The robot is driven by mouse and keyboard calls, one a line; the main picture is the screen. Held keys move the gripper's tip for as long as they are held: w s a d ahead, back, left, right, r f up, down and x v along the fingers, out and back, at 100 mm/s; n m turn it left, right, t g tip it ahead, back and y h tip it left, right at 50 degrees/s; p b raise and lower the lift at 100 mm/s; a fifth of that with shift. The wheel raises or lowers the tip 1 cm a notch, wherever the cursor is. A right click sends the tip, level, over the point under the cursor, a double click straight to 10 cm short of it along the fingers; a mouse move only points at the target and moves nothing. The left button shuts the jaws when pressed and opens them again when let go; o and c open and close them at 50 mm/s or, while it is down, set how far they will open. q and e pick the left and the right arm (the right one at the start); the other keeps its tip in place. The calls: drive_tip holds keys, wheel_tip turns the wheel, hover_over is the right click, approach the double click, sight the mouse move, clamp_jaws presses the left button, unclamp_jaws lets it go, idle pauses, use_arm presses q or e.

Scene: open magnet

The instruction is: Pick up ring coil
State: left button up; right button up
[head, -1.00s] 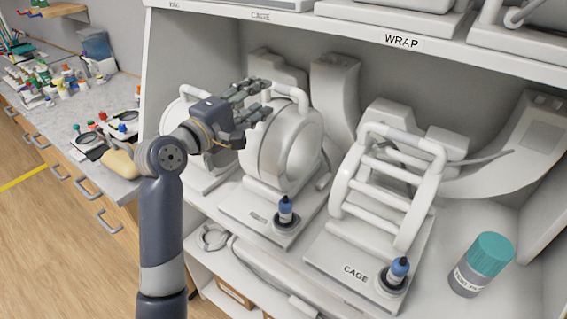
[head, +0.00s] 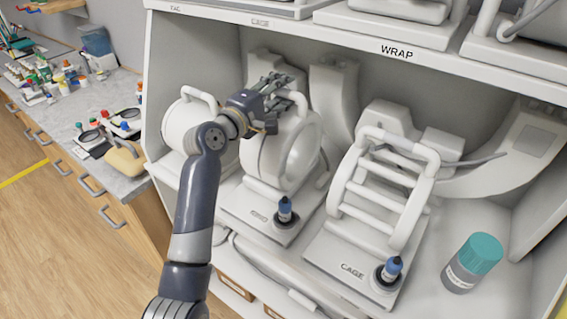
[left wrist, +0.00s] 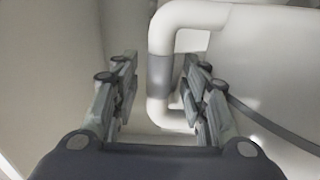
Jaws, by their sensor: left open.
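The ring coil (head: 298,150) looks like a thick white upright ring on a flat base, with a white handle on top. It stands on the shelf in the head view; the small label on its base is too blurred to read. My left gripper (head: 279,88) is open at the top of this coil, beside its handle. In the left wrist view, the white handle (left wrist: 163,70) shows between the open fingers (left wrist: 155,75), closer to the right finger. Whether a finger touches it I cannot tell. My right gripper is not in view.
A cage coil (head: 385,190) stands to the right, with a teal-capped container (head: 473,262) beyond it. Another white coil (head: 180,122) stands to the left. An upper shelf (head: 330,30) hangs over the coils. A counter (head: 60,120) with small bottles is at the far left.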

use_arm(q)
clamp_jaws()
drive_tip(key=shift+r, duration=0.3)
drive_tip(key=shift+w, duration=0.1)
